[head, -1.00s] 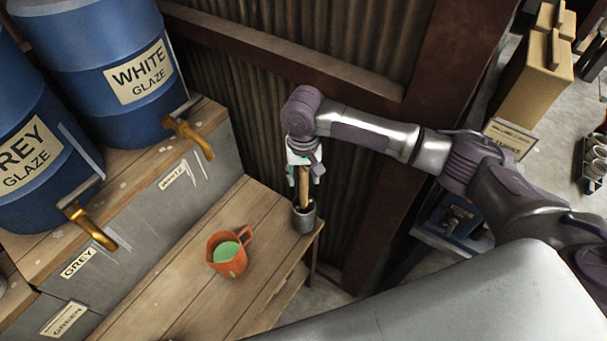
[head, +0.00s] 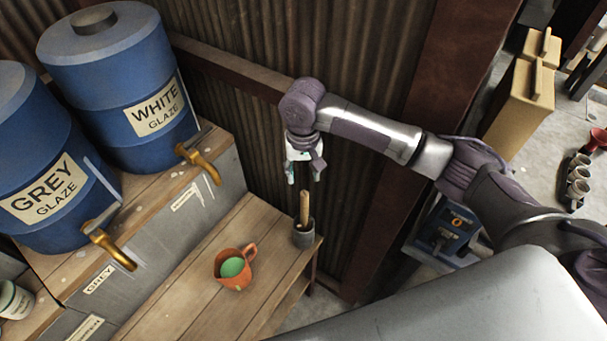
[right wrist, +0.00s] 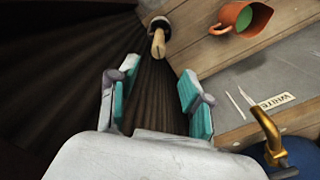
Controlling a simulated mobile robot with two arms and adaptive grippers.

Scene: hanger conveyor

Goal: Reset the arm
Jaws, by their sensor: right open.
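My right gripper (head: 304,174) is open and empty above the far right corner of the wooden bench. In the right wrist view its two teal-padded fingers (right wrist: 150,100) are spread with nothing between them. Below it, a wooden-handled tool (head: 304,206) stands upright in a small grey cup (head: 303,238), apart from the fingers. The same handle also shows beyond the fingertips in the right wrist view (right wrist: 158,42). My right arm stretches in from the right. My left gripper does not show.
An orange jug (head: 232,280) with green contents stands on the bench (head: 190,305). Blue barrels labelled white glaze (head: 130,95) and grey glaze (head: 45,175), with brass taps, stand on a raised shelf at left. A corrugated wall (head: 250,110) is close behind the gripper.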

